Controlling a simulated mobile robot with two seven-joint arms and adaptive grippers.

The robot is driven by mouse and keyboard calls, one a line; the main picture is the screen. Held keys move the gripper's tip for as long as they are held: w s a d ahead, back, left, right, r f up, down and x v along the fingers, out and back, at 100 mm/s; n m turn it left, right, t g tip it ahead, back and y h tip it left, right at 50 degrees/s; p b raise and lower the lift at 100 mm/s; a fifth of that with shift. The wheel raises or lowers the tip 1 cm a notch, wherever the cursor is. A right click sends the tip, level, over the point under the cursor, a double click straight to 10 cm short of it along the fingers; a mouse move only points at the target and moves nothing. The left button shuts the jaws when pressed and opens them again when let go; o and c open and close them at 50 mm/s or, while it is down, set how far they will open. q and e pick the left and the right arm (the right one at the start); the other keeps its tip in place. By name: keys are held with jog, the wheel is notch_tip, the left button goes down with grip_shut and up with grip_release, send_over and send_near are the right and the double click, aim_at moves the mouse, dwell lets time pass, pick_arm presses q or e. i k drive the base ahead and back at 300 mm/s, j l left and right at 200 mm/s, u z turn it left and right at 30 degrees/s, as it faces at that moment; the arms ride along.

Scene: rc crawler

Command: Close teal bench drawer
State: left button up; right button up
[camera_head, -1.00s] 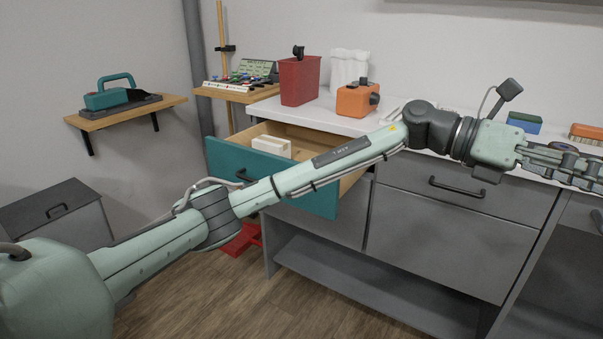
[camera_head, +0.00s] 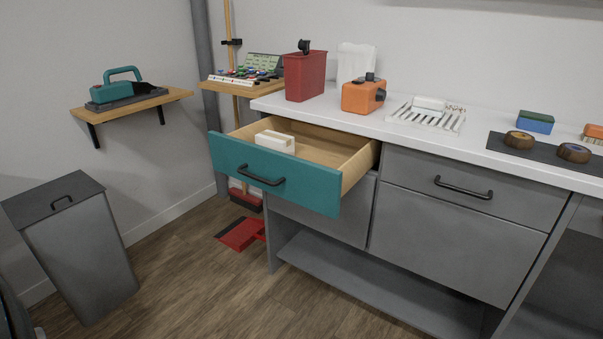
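The teal bench drawer (camera_head: 309,188) is pulled out from the left end of the grey bench. Its teal front has a dark bar handle (camera_head: 262,176) and its wooden inside shows. A white block-like item (camera_head: 274,142) lies in the drawer near the front left. Neither of my grippers shows in the head view now.
The white benchtop (camera_head: 335,117) holds a red bin (camera_head: 304,76), an orange box (camera_head: 363,95) and a white rack (camera_head: 428,114). A grey lidded bin (camera_head: 80,250) stands at left. A red dustpan (camera_head: 239,233) lies on the floor. Floor before the drawer is otherwise clear.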

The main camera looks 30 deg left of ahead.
aim_at(326, 163)
jog(key=i+l+u, duration=0.1)
jog(key=i+l, duration=0.25)
jog(key=i, duration=0.2)
jog(key=i+l+u, duration=0.1)
jog(key=i+l, duration=0.25)
jog(key=i, duration=0.2)
